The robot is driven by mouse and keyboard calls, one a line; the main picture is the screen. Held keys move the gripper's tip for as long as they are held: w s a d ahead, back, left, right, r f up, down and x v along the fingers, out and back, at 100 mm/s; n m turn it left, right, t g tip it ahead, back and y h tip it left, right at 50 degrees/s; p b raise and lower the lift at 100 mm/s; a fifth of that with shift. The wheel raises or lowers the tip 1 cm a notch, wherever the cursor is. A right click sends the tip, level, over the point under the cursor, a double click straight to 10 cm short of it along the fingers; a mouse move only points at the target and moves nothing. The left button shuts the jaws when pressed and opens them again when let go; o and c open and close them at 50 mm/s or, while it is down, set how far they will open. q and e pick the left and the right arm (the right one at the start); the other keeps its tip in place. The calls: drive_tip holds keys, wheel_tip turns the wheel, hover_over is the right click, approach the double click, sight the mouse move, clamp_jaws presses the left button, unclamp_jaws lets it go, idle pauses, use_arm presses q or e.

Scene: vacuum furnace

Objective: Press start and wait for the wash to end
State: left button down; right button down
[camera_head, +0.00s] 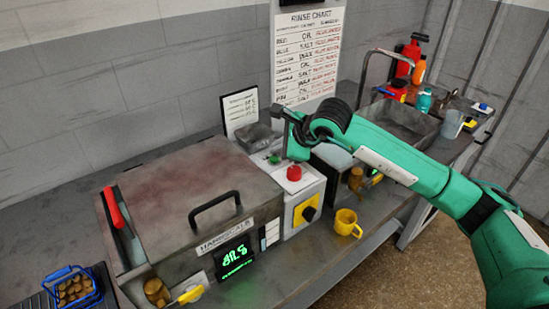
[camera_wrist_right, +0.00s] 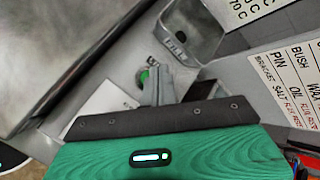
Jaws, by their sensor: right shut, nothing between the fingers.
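The washing machine (camera_head: 165,195) is a worn metal box with its lid down and a black handle on it. Its green-lit display (camera_head: 236,258) shows characters that I cannot read surely. A small green button (camera_head: 274,160) sits on the control box behind a red mushroom button (camera_head: 294,173). My right gripper (camera_head: 284,148) is shut and empty, with its fingertips down by the green button. In the wrist view the green button (camera_wrist_right: 144,77) shows beside the fingertips (camera_wrist_right: 157,72), partly hidden by them; I cannot tell whether they touch. My left gripper is not in view.
A black knob on a yellow plate (camera_head: 306,210) is on the box's front. A yellow mug (camera_head: 346,223) stands near the bench's front edge. A blue basket (camera_head: 73,288) of brown parts is at the lower left. A rinse chart (camera_head: 308,55) hangs behind.

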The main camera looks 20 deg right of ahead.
drive_tip(key=shift+f, duration=0.1)
idle(0.7)
drive_tip(key=shift+f+b, duration=0.4)
drive_tip(key=shift+b, duration=0.35)
drive_tip(key=shift+f+b, duration=0.35)
drive_tip(key=shift+b, duration=0.2)
idle(0.4)
drive_tip(key=shift+r, duration=0.8)
